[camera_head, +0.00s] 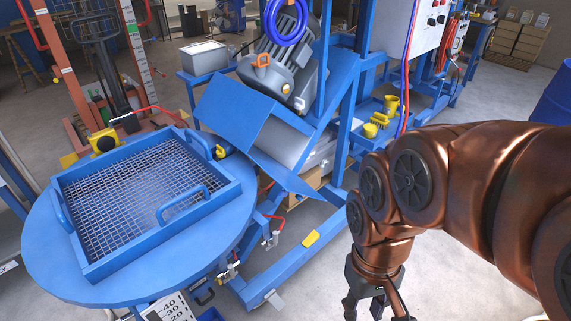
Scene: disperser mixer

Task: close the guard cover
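A blue box-shaped sheet-metal cover (250,123) sits tilted in the middle of the view, below a grey motor (292,62) on a blue frame. It looks like the guard cover; one side is open and shows a pale inside. I cannot make out its hinge or a handle. My gripper (374,312) points down at the bottom edge, right of and nearer than the cover, apart from it. Its dark fingers are cut off by the picture edge, so their tips are hidden. I see nothing held.
A round blue table (60,275) on the left carries a blue-framed mesh tray (140,190) with handles. A blue base leg (310,255) runs along the floor between table and gripper. Yellow items (378,122) and a control box (415,25) stand behind my arm.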

